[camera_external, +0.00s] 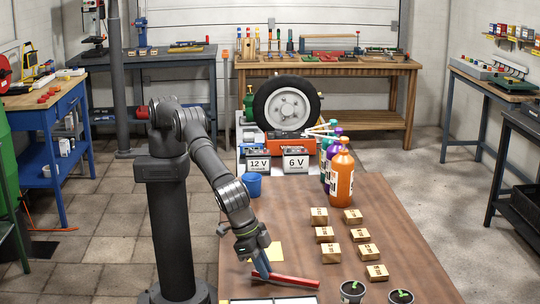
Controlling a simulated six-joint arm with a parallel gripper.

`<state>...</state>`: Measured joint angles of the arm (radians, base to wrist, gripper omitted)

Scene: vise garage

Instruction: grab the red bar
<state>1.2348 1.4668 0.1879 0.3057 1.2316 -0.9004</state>
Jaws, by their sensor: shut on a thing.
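The red bar (295,281) lies near the front left of the brown wooden table, running left to right with a slight slant. My gripper (262,274) points down at the bar's left part, with its blue-grey fingers shut on it. The fingers hide a short piece of the bar. I cannot tell whether the bar touches the table or is slightly raised.
Several wooden blocks (325,234) stand right of the bar. Two potted plants (401,296) are at the front right. An orange bottle (340,176), a blue cup (253,185) and 12 V and 6 V boxes (296,160) are farther back. A yellow note (274,252) lies behind the bar.

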